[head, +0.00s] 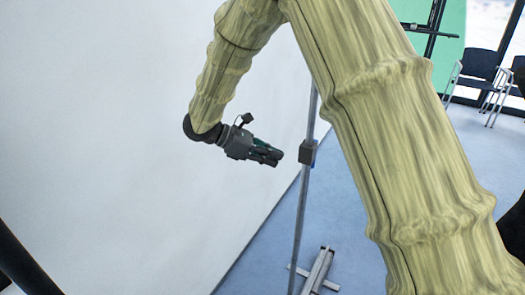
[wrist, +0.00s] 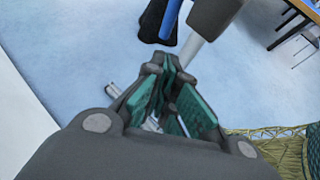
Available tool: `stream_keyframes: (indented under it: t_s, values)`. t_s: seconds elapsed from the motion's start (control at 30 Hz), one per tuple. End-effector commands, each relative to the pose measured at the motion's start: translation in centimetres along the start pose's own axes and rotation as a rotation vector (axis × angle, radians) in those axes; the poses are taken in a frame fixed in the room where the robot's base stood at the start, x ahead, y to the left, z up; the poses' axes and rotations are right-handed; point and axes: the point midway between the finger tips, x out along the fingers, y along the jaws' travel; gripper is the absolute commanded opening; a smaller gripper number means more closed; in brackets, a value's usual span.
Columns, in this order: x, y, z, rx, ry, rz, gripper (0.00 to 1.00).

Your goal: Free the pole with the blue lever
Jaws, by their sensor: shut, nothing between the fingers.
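The grey pole (head: 300,205) stands upright right of my gripper in the head view and shows as a short pale length in the wrist view (wrist: 190,46). A dark clamp block (head: 306,152) sits around it, also at the top of the wrist view (wrist: 213,14). The blue lever (wrist: 172,16) hangs beside the clamp in the wrist view; in the head view only a blue sliver shows at the block's right edge. My gripper (head: 279,157) is shut and empty, pointing at the clamp with a small gap. Its fingertips (wrist: 167,66) appear below the lever and pole in the wrist view.
A metal foot (head: 318,270) stands on the blue floor (head: 345,220) near the pole's lower end. A large white panel (head: 110,140) lies behind my gripper. Dark chairs (head: 480,66) and a green panel (head: 450,40) are at the back right. My arm covers much of the right side.

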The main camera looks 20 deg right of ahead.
Motion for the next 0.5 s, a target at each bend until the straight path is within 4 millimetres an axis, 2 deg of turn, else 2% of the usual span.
stream_keyframes:
  t_s: [0.2,0.5]
  values:
    - [3.6,0.0,0.1,-0.001,0.000,-0.002,0.00]
    - [6.7,0.0,1.7,0.000,-0.001,0.001,0.00]
